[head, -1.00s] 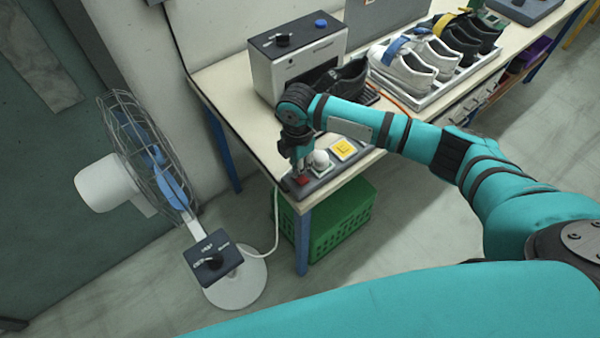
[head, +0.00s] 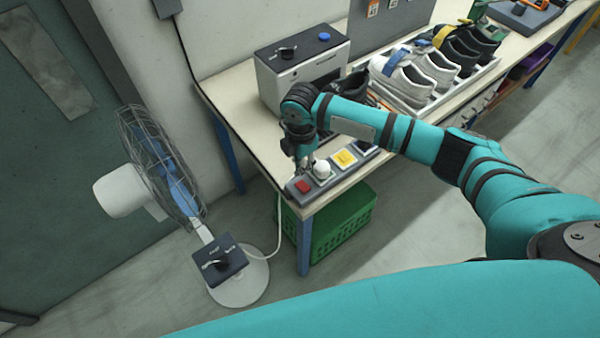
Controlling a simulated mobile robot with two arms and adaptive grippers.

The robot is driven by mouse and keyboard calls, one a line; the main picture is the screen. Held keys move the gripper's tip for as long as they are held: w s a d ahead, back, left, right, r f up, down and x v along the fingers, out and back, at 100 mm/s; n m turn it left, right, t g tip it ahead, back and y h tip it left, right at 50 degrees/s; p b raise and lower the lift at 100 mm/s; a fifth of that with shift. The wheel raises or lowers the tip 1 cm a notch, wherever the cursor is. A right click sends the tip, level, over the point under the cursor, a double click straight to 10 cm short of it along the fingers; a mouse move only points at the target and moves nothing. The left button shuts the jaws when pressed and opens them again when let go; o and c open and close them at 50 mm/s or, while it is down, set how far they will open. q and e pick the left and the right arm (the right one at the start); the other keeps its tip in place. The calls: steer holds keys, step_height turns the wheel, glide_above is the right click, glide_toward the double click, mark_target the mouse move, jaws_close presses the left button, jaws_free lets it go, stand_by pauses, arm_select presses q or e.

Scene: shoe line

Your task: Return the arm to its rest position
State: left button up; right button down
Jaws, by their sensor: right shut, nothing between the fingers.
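My right arm reaches in from the right of the head view, teal with dark bands. My right gripper (head: 304,163) points down over the near end of the workbench (head: 240,105). It is shut and empty. Its tips are just behind the button panel (head: 330,172), close to the red button (head: 303,187) and the white round knob (head: 321,169). I cannot tell whether the tips touch the panel. My left gripper is not in view.
A grey machine (head: 300,65) with a blue button stands behind the gripper. A tray (head: 436,108) of shoes lies to the right. A fan (head: 160,180) with a control box stands on the floor at left. A green crate (head: 342,222) is under the bench.

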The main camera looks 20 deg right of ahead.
steer(key=s+a+f+m+t+y, duration=0.15)
steer(key=s+a+m+y, duration=0.25)
steer(key=s+a+m, duration=0.55)
steer(key=s+d+r+m+t+h, duration=0.2)
steer(key=s+d+r+m+h, duration=0.15)
steer(key=s+d+m, duration=1)
steer(key=s+d+f+n+g+b, duration=0.1)
steer(key=s+f+n+b, duration=0.15)
steer(key=f, duration=1.45)
steer(key=s+d+f+n+b, duration=0.15)
steer(key=f+b, duration=0.25)
steer(key=f, duration=1.4)
steer(key=s+d+f+g+b, duration=0.1)
steer(key=s+d+f+b, duration=0.1)
steer(key=s+f, duration=1.4)
steer(key=shift+f+m+b, duration=0.3)
steer(key=shift+f+b, duration=0.4)
steer(key=shift+f, duration=0.05)
